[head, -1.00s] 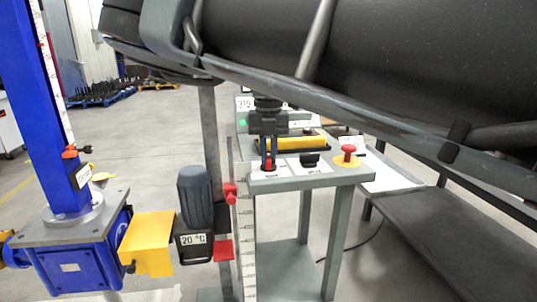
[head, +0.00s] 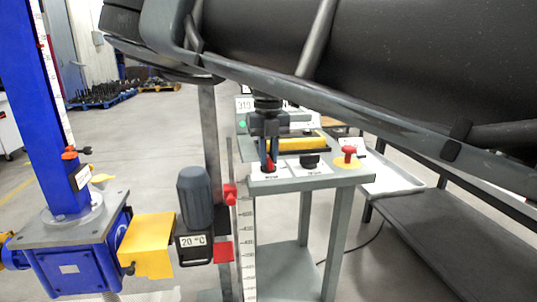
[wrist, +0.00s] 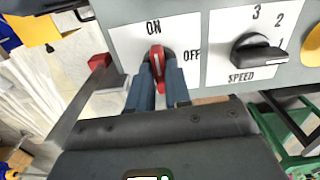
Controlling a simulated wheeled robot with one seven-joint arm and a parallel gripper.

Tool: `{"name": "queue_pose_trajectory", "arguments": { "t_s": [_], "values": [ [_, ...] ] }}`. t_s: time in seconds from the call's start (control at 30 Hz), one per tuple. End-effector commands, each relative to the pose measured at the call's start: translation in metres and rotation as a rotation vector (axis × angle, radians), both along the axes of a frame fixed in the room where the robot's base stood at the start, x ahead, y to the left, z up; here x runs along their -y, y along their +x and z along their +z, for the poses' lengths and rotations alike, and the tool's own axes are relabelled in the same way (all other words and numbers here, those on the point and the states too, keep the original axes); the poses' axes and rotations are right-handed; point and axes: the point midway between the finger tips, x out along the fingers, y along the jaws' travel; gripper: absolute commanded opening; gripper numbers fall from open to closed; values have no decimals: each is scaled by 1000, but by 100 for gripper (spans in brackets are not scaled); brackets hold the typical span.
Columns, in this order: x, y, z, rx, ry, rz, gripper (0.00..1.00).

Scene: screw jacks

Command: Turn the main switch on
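The main switch is a red knob (wrist: 158,62) on a white plate marked ON and OFF in the wrist view. Its light-marked end points up toward ON, and the OFF label is to its right. In the head view the switch (head: 270,166) shows as a small red spot at the front left of the grey control panel (head: 318,178). My gripper (wrist: 162,84) has its two blue-grey fingers on either side of the red handle, with the handle filling the narrow gap. In the head view my gripper (head: 269,164) points down onto the panel; the fingers partly hide the switch.
A black SPEED knob (wrist: 262,54) is right of the switch. A red emergency button (head: 348,152) on a yellow base sits at the panel's right. A grey motor (head: 195,200) and blue screw jack (head: 80,255) stand to the left. A dark bench (head: 450,210) is at the right.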

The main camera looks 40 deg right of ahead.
Motion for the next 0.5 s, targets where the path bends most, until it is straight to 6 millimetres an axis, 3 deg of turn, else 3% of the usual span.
{"name": "queue_pose_trajectory", "arguments": {
  "t_s": [0.2,0.5],
  "values": [
    [0,0,0,-1,1,-1,40],
    [0,0,3,0,1,-2,40]
  ]
}}
